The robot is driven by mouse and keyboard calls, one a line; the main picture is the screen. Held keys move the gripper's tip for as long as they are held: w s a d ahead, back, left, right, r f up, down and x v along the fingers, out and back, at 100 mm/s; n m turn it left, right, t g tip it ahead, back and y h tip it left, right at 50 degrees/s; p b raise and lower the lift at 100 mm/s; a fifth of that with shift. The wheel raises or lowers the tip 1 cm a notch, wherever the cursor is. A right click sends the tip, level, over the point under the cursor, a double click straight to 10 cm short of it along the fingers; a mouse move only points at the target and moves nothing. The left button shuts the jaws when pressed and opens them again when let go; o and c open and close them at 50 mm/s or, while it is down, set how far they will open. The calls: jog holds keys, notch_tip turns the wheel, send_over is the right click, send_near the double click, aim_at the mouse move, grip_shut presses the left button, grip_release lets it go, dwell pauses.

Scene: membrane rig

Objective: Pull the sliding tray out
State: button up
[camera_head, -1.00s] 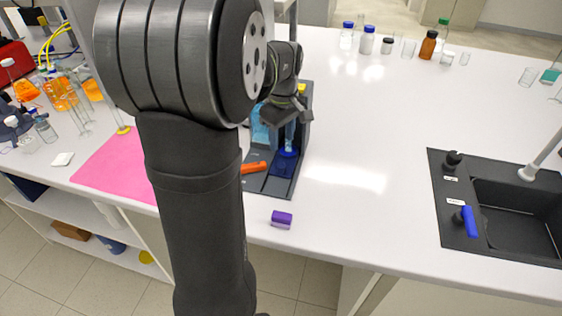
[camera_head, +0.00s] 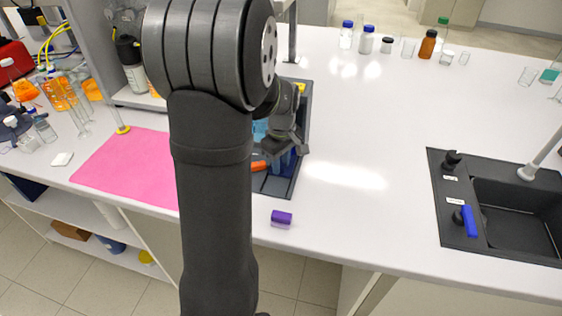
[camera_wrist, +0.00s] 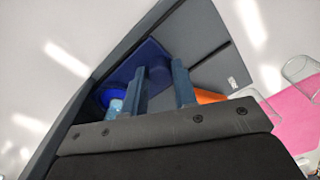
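The dark grey membrane rig (camera_head: 304,105) stands on the white bench, mostly behind my arm. In the wrist view its walls (camera_wrist: 218,45) surround a dark blue part (camera_wrist: 150,58), which looks like the sliding tray, with a round blue piece (camera_wrist: 108,92) beside it. An orange lever (camera_head: 258,165) sticks out at the rig's left; a bit of orange (camera_wrist: 208,97) also shows behind a finger in the wrist view. My gripper (camera_wrist: 160,82) points down into the rig near the blue part, fingers apart with nothing visible between them. I cannot tell whether it touches the tray.
A pink mat (camera_head: 125,170) is to the left, a black sink (camera_head: 440,205) to the right, and bottles (camera_head: 366,40) stand at the back. The bench between rig and sink is clear.

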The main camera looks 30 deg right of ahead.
grip_shut()
jog(key=shift+s+a, duration=2.5)
jog(key=shift+o, duration=2.1)
grip_release()
jog(key=shift+s+a, duration=0.1)
jog(key=shift+o, duration=0.6)
jog(key=shift+r, duration=0.1)
jog(key=shift+r, duration=0.3)
notch_tip(320, 180, up, 17)
jog(key=shift+d+f, duration=0.2)
jog(key=shift+d, duration=0.05)
jog(key=shift+f, duration=0.1)
